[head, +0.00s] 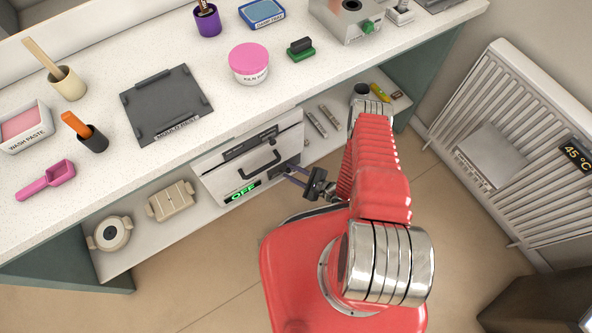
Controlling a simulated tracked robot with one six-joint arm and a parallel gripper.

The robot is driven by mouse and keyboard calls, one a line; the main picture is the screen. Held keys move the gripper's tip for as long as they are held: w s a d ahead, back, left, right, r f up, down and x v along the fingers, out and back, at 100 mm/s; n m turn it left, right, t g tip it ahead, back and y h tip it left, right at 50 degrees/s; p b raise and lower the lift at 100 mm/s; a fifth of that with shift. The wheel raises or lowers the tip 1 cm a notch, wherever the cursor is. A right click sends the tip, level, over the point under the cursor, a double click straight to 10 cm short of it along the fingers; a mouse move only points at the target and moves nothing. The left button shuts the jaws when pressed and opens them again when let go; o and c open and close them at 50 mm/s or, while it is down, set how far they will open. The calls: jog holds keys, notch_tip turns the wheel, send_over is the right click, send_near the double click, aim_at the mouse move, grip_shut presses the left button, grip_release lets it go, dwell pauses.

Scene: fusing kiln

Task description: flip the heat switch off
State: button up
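The white kiln (225,185) sits under the counter, with a dark handle (260,165) on its front. A green display on it (243,192) reads OFF. A small grey panel (284,171) is at the right of the front, probably where the heat switch is. The switch lever and its position are too small to tell. My gripper (287,173) is at this panel, its two thin fingers pointing left and seeming apart, with nothing seen between them. I cannot tell whether the fingertips touch the panel.
The counter above holds a dark mould sheet (168,103), a pink-lidded tub (249,63) and tools. The lower shelf holds beige moulds (170,200) and small items. A white slatted rack (500,140) with a 45 °C display stands right. Floor left of my base is clear.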

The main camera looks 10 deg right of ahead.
jog(key=shift+d, duration=0.1)
jog(key=v, duration=1.3)
jog(key=shift+s+d, duration=0.2)
jog(key=shift+s, duration=0.1)
jog(key=shift+m, duration=0.3)
dwell(0.5)
